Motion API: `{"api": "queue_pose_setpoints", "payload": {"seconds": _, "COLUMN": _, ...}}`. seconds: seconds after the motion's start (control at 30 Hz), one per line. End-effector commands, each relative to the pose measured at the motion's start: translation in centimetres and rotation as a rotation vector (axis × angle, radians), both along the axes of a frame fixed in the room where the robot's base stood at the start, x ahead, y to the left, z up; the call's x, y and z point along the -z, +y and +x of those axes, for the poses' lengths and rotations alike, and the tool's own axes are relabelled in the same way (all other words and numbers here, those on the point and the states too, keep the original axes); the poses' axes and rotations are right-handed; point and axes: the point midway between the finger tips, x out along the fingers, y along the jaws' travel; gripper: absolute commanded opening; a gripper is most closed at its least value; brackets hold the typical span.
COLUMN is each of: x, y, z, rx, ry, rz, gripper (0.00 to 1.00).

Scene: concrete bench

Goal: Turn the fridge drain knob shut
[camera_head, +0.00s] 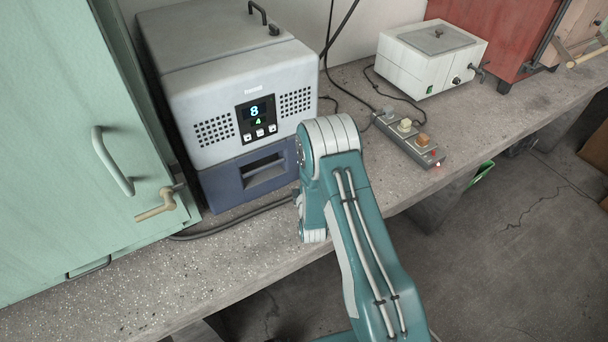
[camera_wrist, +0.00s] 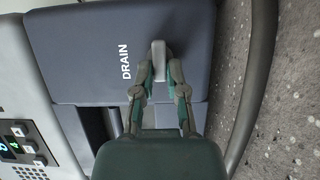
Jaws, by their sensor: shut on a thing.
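The fridge (camera_head: 240,95) is a pale grey box with a blue-grey lower part, standing on the bench. Its front panel display (camera_head: 256,112) is lit. In the wrist view, the blue-grey side panel (camera_wrist: 90,45) carries the word DRAIN. Beside the word is a small grey drain knob (camera_wrist: 158,52), its bar running roughly up and down in that view. My gripper (camera_wrist: 162,74) is shut on the knob, one finger on each side of it. In the head view my teal arm hides the gripper and the knob.
A mint-green cabinet (camera_head: 75,130) with a wooden-handled tap (camera_head: 158,205) stands left of the fridge. A power strip (camera_head: 410,138) and a white box (camera_head: 432,58) sit to the right. A dark cable (camera_wrist: 258,90) curves beside the fridge. The bench front (camera_head: 150,290) is clear.

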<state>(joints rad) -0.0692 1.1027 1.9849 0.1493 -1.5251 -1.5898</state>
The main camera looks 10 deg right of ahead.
Motion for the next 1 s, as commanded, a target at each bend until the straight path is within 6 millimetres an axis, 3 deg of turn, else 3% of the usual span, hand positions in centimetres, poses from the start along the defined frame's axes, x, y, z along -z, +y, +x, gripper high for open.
{"api": "queue_pose_setpoints", "payload": {"seconds": 0.37, "x": 0.4, "y": 0.3, "z": -0.1, "rx": -0.01, "ry": 0.012, "rz": -0.004, "gripper": 0.0}}
{"api": "queue_pose_setpoints", "payload": {"seconds": 0.4, "x": 0.4, "y": 0.3, "z": -0.1, "rx": -0.01, "ry": 0.011, "rz": -0.004, "gripper": 0.35}}
{"api": "queue_pose_setpoints", "payload": {"seconds": 0.43, "x": 0.4, "y": 0.3, "z": -0.1, "rx": -0.01, "ry": 0.011, "rz": -0.004, "gripper": 0.48}}
{"api": "queue_pose_setpoints", "payload": {"seconds": 0.47, "x": 0.4, "y": 0.3, "z": -0.1, "rx": -0.009, "ry": 0.01, "rz": -0.003, "gripper": 0.51}}
{"api": "queue_pose_setpoints", "payload": {"seconds": 0.83, "x": 0.2, "y": 0.1, "z": -0.3, "rx": -0.003, "ry": 0.005, "rz": -0.003, "gripper": 0.51}}
{"api": "queue_pose_setpoints", "payload": {"seconds": 1.0, "x": 0.2, "y": 0.3, "z": -2.3, "rx": -0.004, "ry": 0.007, "rz": -0.003, "gripper": 0.51}}
